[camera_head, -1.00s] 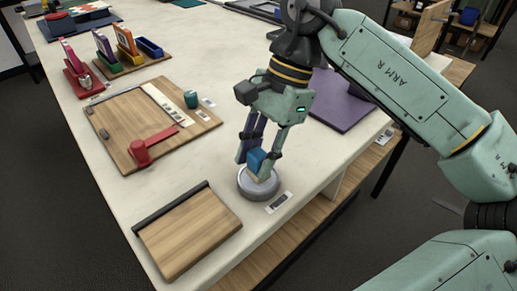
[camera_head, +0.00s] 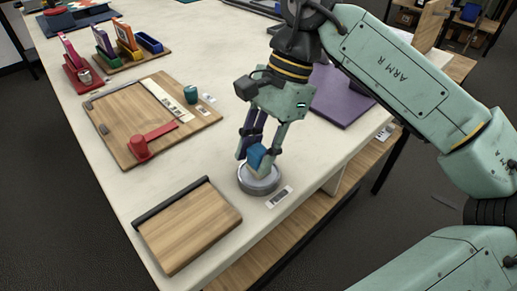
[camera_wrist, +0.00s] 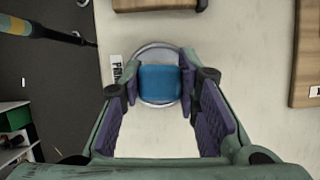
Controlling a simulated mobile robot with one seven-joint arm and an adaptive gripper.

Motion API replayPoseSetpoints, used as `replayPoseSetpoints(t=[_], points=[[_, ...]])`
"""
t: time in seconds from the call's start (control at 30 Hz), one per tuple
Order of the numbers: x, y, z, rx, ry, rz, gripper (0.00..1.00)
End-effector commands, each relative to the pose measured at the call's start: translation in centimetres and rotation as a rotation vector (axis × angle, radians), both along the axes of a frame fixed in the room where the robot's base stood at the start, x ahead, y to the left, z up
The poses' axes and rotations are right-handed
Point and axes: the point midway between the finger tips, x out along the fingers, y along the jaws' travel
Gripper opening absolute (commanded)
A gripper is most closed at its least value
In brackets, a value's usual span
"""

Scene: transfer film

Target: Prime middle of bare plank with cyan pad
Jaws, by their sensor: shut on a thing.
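My gripper (camera_head: 259,153) is shut on a blue pad (camera_head: 257,157) with a paler lower part. The pad is at a round grey metal dish (camera_head: 245,183) near the table's right edge; I cannot tell whether it touches the dish's inside. In the wrist view the pad (camera_wrist: 160,84) sits between the fingertips (camera_wrist: 160,84), and the dish rim (camera_wrist: 157,48) shows around it. A bare wooden plank (camera_head: 192,230) with a dark strip along its back edge lies at the table's front, left of the dish. No coating is visible on it.
A printed label (camera_head: 280,196) lies beside the dish. Behind the plank is a wooden board (camera_head: 115,112) with a red tool (camera_head: 141,146) and a teal cup (camera_head: 190,94). A purple mat (camera_head: 343,100) lies behind my gripper. Bare table separates dish and plank.

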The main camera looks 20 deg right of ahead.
Motion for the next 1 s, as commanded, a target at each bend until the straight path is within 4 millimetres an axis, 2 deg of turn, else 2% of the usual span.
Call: replayPoseSetpoints(t=[1.0], points=[[0.0,0.01,-0.69,0.0,0.0,0.001,0.07]])
